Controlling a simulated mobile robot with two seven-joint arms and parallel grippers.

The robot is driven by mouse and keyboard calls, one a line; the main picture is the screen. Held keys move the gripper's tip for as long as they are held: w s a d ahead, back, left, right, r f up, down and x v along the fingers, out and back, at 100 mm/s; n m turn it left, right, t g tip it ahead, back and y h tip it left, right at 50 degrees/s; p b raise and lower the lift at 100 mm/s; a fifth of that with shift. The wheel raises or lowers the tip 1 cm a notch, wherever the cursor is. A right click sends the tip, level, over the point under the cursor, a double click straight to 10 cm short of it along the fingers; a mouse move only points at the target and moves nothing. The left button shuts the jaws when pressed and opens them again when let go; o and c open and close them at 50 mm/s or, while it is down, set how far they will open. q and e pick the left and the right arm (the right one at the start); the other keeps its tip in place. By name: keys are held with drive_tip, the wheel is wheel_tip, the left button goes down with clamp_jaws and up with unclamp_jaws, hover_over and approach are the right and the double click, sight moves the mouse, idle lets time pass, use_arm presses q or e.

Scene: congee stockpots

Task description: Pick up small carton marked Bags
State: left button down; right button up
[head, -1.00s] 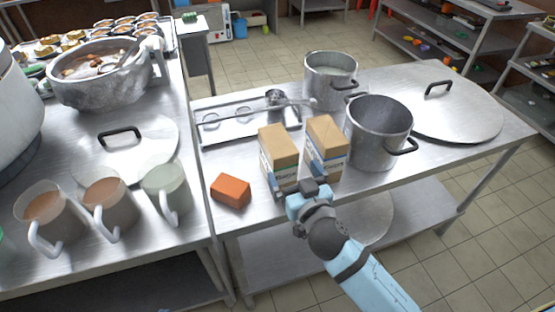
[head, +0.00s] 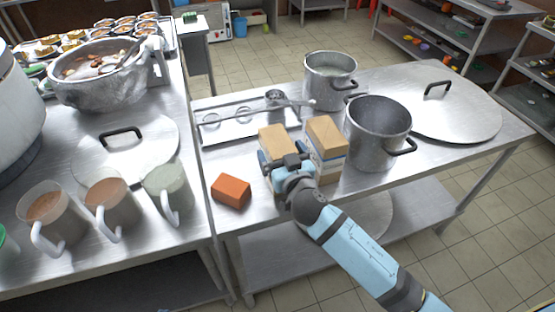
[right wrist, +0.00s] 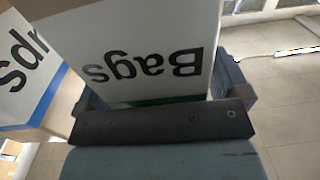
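The small carton marked Bags (head: 277,140) is a tan box with a white label, upright on the right-hand metal table. In the right wrist view its Bags label (right wrist: 150,65) appears upside down, close to the camera. My right gripper (head: 287,163) is at the carton's near side, its fingers spread around the left and right sides. It looks open; firm contact with the sides cannot be made out. The gripper hides the carton's lower front. My left gripper is not in view.
A similar tan carton (head: 326,147) stands close on the right; its lettering (right wrist: 22,65) partly shows in the wrist view. An orange block (head: 231,191) lies left of the gripper. A tray (head: 234,127) is behind, and a metal pot (head: 378,135) is further right.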

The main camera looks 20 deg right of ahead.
drive_tip(key=c, duration=1.1)
drive_tip(key=shift+c, duration=0.8)
drive_tip(key=shift+r, duration=0.15)
